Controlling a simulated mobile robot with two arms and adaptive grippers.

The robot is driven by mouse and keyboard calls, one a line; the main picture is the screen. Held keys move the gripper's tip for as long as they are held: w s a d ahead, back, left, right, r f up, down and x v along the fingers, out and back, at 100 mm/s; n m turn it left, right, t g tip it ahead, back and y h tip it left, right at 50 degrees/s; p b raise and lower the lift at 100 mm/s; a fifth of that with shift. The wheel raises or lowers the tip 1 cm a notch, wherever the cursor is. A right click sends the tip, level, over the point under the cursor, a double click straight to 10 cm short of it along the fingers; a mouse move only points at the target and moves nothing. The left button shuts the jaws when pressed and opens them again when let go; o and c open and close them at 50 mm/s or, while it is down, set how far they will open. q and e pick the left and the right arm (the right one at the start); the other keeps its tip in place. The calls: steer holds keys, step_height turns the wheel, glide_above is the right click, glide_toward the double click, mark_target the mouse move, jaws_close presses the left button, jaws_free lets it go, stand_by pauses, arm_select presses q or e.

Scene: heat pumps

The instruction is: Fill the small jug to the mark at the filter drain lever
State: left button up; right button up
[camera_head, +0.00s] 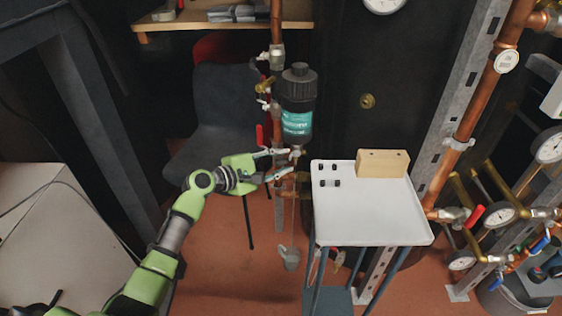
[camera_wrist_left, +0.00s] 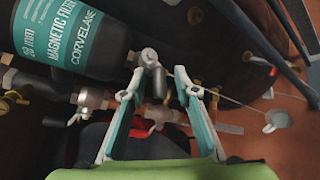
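The magnetic filter, a black canister with a teal label (camera_head: 297,122), hangs upright beside a copper pipe; it also shows in the wrist view (camera_wrist_left: 85,35). A metal drain fitting (camera_wrist_left: 150,58) sits at its lower end. My left gripper (camera_head: 287,161) is just below the filter. Its two fingers (camera_wrist_left: 158,85) stand apart, with a short grey lever-like part between them; contact cannot be told. A small grey jug (camera_head: 290,258) is low under the drain, also in the wrist view (camera_wrist_left: 277,120). A thin pale line runs from the drain to it. Its mark and level are too small to see. My right gripper is out of view.
A white-topped stand (camera_head: 370,215) is right of the filter, bearing a wooden block (camera_head: 383,163) and several small black pieces. A red lever (camera_head: 260,135) is left of the filter. A dark chair (camera_head: 220,110) stands behind my left gripper. Copper pipes and gauges fill the right.

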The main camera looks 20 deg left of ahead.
arm_select(q)
steer(key=v, duration=1.2)
steer(key=shift+f, duration=0.1)
